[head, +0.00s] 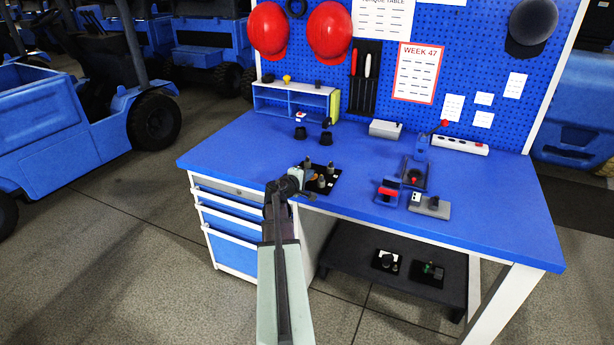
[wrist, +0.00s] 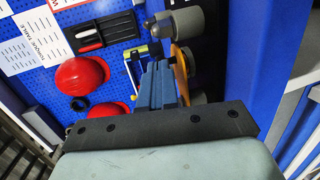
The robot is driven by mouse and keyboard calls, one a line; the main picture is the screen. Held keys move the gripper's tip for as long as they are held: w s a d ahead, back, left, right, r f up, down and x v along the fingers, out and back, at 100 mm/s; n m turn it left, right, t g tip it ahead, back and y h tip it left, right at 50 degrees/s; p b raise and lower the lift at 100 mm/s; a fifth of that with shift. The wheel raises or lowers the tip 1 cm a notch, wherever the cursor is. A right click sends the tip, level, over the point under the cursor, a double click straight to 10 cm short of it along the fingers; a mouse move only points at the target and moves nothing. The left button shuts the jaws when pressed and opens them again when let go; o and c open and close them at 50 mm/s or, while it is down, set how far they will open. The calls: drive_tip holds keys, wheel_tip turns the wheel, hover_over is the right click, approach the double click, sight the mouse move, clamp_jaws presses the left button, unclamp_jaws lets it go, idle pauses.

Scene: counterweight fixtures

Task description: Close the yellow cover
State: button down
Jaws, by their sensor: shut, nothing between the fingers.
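A thin yellow-orange part, which looks like the yellow cover (wrist: 180,72), stands edge-on just right of my fingers in the wrist view. Grey cylinders (wrist: 186,22) on a dark base are beside it. My gripper (wrist: 160,68) is shut and empty, its blue fingers close to the cover; I cannot tell whether they touch. In the head view my gripper (head: 304,191) is at the bench's front edge, by a black plate (head: 327,172) with several grey posts. The cover cannot be made out clearly there.
The blue bench (head: 235,145) carries a small shelf (head: 292,100) at the back left. A fixture with a red part (head: 387,191), a grey block (head: 430,206) and a white power strip (head: 460,145) are to the right. The bench's left part is clear.

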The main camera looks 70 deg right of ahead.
drive_tip(key=shift+s+d+n+t, duration=0.15)
drive_tip(key=shift+n+t, duration=0.15)
drive_tip(key=shift+t, duration=0.1)
drive_tip(key=shift+s+d+n+t, duration=0.15)
drive_tip(key=shift+d+n+t, duration=0.2)
drive_tip(key=shift+n+t, duration=0.35)
drive_tip(key=shift+d, duration=1.5)
drive_tip(key=s+a+r, duration=0.3)
drive_tip(key=s+a, duration=0.3)
drive_tip(key=a, duration=0.6)
drive_tip(key=shift+s+a, duration=0.15)
drive_tip(key=shift+a, duration=0.05)
drive_tip(key=shift+r, duration=0.1)
